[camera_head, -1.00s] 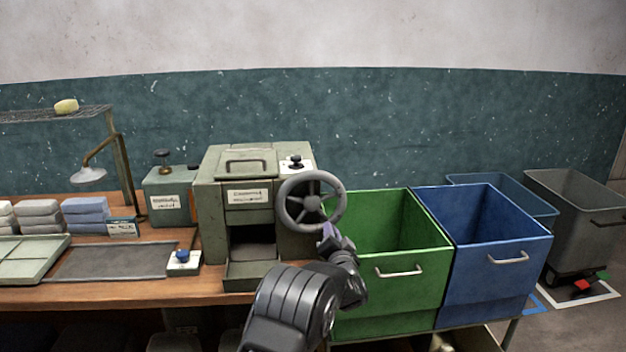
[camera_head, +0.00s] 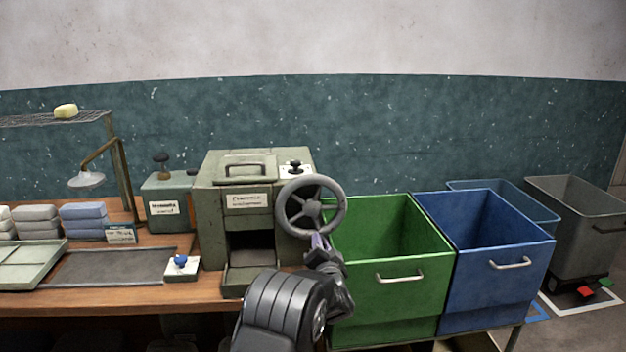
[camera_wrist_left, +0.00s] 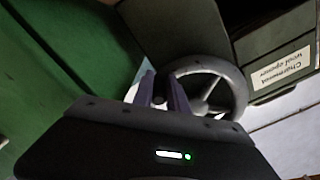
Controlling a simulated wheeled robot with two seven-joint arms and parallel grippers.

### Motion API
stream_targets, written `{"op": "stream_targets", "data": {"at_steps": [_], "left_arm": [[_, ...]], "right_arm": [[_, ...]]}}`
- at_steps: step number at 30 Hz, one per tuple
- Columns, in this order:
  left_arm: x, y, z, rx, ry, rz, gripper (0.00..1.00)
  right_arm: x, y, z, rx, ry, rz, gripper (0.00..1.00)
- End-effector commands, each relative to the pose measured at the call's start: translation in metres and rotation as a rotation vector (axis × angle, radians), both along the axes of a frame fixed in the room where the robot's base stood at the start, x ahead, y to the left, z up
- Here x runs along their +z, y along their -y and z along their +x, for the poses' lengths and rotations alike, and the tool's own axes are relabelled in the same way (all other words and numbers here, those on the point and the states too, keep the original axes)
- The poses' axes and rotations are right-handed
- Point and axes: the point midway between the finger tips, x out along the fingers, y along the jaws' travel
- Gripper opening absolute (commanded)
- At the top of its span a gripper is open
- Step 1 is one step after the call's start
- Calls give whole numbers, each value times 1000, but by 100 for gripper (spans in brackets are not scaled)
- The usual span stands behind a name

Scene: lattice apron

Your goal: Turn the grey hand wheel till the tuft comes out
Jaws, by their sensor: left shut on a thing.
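The grey hand wheel (camera_head: 312,207) is on the right of the front of a grey-green machine (camera_head: 213,225). It also shows in the left wrist view (camera_wrist_left: 238,88). My left gripper (camera_head: 318,241) is shut at the bottom of the wheel's rim. In the left wrist view my two purple-grey fingers (camera_wrist_left: 165,88) stand either side of a dark part of the wheel, partly hidden by the gripper body. The machine's lower opening (camera_head: 251,246) is dark, and the tray (camera_head: 249,278) below it looks bare; I see no tuft there. My right gripper is not in view.
A green bin (camera_head: 412,285) and a blue bin (camera_head: 495,290) stand close on the right. A blue-knobbed white box (camera_head: 182,268), a grey mat (camera_head: 105,267) and folded cloths (camera_head: 84,222) are on the wooden bench (camera_head: 100,296). A lamp (camera_head: 88,180) stands behind.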

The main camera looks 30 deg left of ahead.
Motion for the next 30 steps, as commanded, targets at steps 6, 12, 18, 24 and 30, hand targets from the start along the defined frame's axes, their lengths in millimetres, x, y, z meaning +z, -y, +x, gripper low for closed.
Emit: {"op": "stream_targets", "data": {"at_steps": [6, 12, 18, 24, 30], "left_arm": [[5, -23, -14, 10, 13, 6, 0], [8, -33, -22, 8, 17, 7, 0], [9, -32, -21, 5, 18, 8, 0], [14, -38, -26, 4, 19, 8, 0], [23, -54, -39, 2, 19, 8, 0]], "right_arm": [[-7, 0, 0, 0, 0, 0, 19], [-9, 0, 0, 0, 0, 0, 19], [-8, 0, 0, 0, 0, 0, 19], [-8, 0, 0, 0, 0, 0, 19], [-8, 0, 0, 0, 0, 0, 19]]}}
